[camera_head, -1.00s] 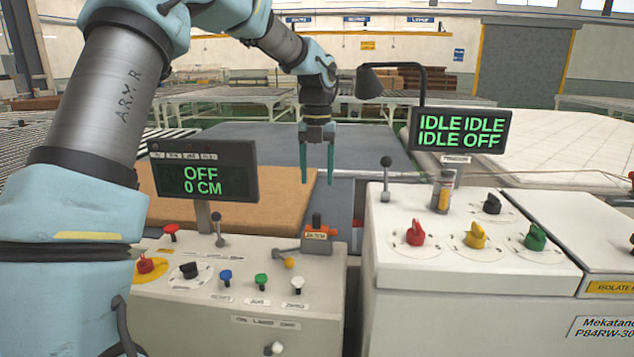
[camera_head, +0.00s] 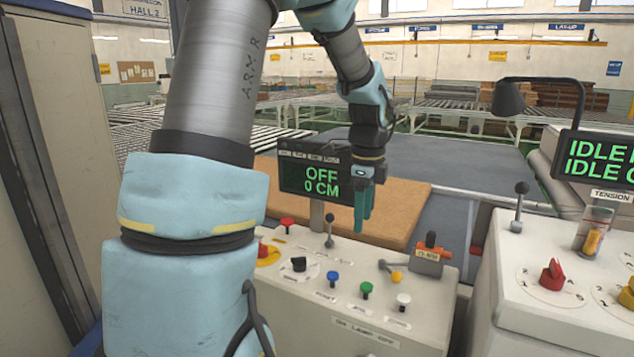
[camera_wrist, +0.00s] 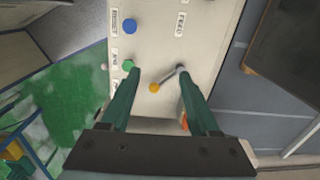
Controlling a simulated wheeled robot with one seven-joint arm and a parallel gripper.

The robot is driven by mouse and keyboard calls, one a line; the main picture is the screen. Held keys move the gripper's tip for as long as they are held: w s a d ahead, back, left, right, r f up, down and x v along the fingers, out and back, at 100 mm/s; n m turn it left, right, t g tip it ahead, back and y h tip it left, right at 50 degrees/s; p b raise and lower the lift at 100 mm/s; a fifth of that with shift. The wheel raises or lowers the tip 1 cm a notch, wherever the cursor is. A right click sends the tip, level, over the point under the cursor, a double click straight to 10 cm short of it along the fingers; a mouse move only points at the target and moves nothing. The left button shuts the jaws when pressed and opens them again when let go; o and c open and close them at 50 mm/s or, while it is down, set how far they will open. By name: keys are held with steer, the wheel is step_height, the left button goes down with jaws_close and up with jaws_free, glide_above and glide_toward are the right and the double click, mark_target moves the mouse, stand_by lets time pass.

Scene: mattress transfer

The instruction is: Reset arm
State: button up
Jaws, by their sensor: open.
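My gripper (camera_head: 363,205) hangs pointing down above the back part of the left control panel (camera_head: 310,322), beside the right edge of its display. It also shows in the wrist view (camera_wrist: 163,92), with two green fingers spread apart and nothing held. In the wrist view an orange-tipped lever (camera_wrist: 154,87) and a green knob (camera_wrist: 129,65) show below, between the fingers. The left display (camera_head: 322,179) reads OFF, 0 CM. My upper arm covers part of the panel's left side.
The right control console (camera_head: 570,300) with red and yellow knobs stands at the right edge. A brown slab (camera_head: 400,205) lies behind the left panel. A beige cabinet (camera_head: 60,110) stands close on the left. Roller conveyors (camera_head: 450,110) fill the back.

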steer(key=s+a+f+n, duration=0.2)
steer(key=s+a+n, duration=0.3)
steer(key=a+n, duration=0.3)
steer(key=s+a+f+n+t, duration=0.1)
steer(key=s+a+n, duration=0.5)
steer(key=n, duration=0.8)
steer(key=a+f, duration=0.1)
steer(key=a, duration=0.1)
steer(key=shift+s+a, duration=0.2)
steer(key=shift+a, duration=0.2)
